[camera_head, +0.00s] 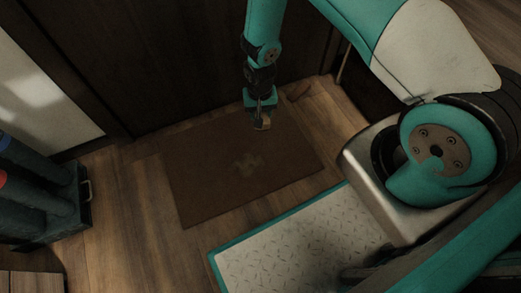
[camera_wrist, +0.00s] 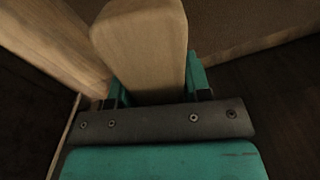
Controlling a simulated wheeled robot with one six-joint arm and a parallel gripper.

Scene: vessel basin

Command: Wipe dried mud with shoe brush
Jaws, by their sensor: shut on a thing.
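In the wrist view the brush's wooden body (camera_wrist: 140,45) fills the space between the teal fingers (camera_wrist: 158,92). The bristles are hidden, and I cannot tell whether the brush touches the mat.
A dark door or panel (camera_head: 190,60) stands behind the mat. A dark holder (camera_head: 72,215) with several cylinders stands at left. Bare floor (camera_head: 130,200) lies between it and the mat.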

